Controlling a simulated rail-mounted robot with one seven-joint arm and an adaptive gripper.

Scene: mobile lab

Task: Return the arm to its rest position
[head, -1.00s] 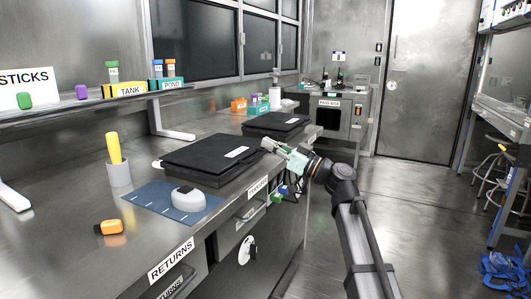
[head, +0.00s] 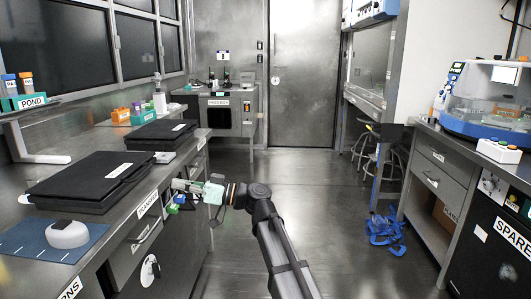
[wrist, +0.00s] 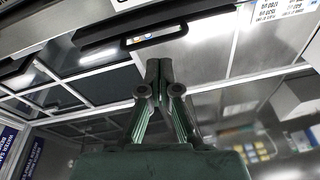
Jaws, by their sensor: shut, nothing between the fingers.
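My gripper (head: 181,186) is at the end of my arm in the head view, beside the front edge of the left bench and near a black closed case (head: 88,180). In the wrist view my gripper (wrist: 159,66) shows with its two fingers together and nothing between them. My arm reaches up from the bottom of the head view, over the aisle.
The left bench holds a white rounded device (head: 68,234) on a blue mat (head: 28,246) and a second black case (head: 160,134). Blue straps (head: 384,232) lie on the floor.

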